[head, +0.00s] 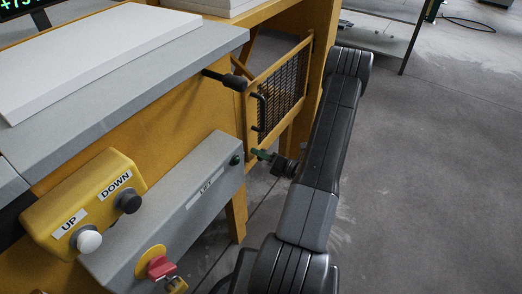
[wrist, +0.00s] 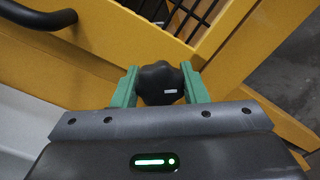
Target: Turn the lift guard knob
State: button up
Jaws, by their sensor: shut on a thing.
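The lift guard knob (wrist: 160,84) is black and lobed, with a small pale mark on its face. In the wrist view it sits between the two green fingers of my gripper (wrist: 160,87), one finger on each side. My gripper is shut on the knob. In the head view my gripper (head: 263,155) reaches left to the yellow frame just below the mesh guard (head: 278,98). The knob cannot be made out clearly there.
A grey LIFT panel (head: 190,200) with a red switch (head: 160,267) lies left of my gripper. A yellow UP/DOWN button box (head: 85,200) stands further left. A black handle (head: 232,80) juts out above. Open floor (head: 430,180) lies to the right.

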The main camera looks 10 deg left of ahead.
jog(key=m+p, duration=0.1)
jog(key=m, duration=0.2)
jog(key=shift+r+m+p, duration=0.1)
jog(key=shift+m+p, duration=0.95)
jog(key=shift+m, duration=1.05)
jog(key=o, duration=1)
jog(key=shift+c, duration=0.2)
jog(key=v, duration=1.3)
jog(key=shift+d+p, duration=0.35)
jog(key=shift+d, duration=0.05)
jog(key=shift+a, duration=0.1)
